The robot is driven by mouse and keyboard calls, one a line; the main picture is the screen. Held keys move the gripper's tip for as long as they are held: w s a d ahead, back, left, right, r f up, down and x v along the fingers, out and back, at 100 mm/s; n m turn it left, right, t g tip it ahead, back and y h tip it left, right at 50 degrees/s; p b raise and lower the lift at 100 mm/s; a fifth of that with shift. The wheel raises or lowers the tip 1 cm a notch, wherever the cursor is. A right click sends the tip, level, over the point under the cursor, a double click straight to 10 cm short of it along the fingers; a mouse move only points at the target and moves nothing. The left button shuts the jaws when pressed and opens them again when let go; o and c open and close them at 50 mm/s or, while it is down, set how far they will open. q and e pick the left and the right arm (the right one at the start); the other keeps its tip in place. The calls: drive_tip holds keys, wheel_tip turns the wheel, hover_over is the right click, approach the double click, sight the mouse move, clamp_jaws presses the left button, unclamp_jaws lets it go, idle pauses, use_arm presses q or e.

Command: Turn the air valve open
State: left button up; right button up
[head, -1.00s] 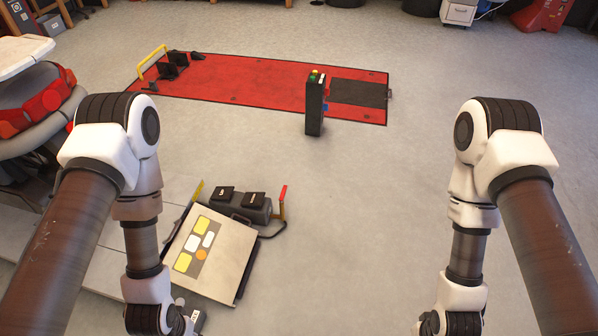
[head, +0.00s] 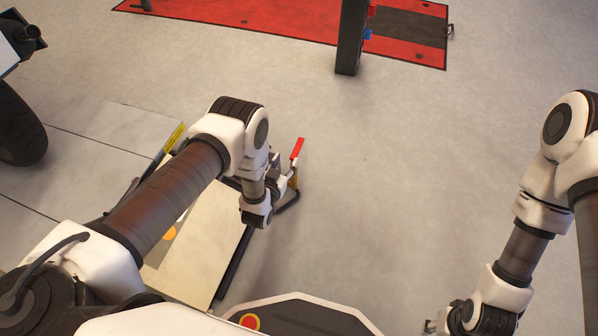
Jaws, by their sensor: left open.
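The air valve shows as a red lever (head: 297,148) on a yellow bracket (head: 293,183), in the head view just right of my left wrist. The lever points up and leans slightly right. My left gripper (head: 279,171) is open, close beside the lever on its left. It is partly hidden by my wrist, and I cannot tell whether it touches the lever. The pedal box beside the valve is mostly covered by my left arm. My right gripper (head: 432,325) is low at the bottom right, largely cut off, with its jaws unclear.
A pale lift plate (head: 205,265) lies under my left arm, beside a grey platform (head: 95,125). A black tyre (head: 18,125) stands at the left. A black post (head: 350,40) stands before a red mat (head: 270,18) at the back. The floor right of the valve is clear.

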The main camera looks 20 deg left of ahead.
sight(302, 138)
use_arm(q)
drive_tip(key=w+f+b, duration=0.1)
drive_tip(key=w+b, duration=0.1)
drive_tip(key=w, duration=0.1)
drive_tip(key=w+d+f+t+b, duration=0.1)
drive_tip(key=w+b, duration=0.1)
drive_tip(key=w, duration=0.1)
drive_tip(key=w+f+t+b, duration=0.1)
drive_tip(key=w+b, duration=0.2)
drive_tip(key=w, duration=0.1)
drive_tip(key=shift+d+f, duration=0.15)
drive_tip(key=shift+f, duration=0.15)
drive_tip(key=shift+w+r, duration=0.1)
drive_tip(key=shift+w, duration=0.1)
clamp_jaws()
use_arm(e)
wheel_tip(302, 138, down, 10)
drive_tip(key=shift+w, duration=0.2)
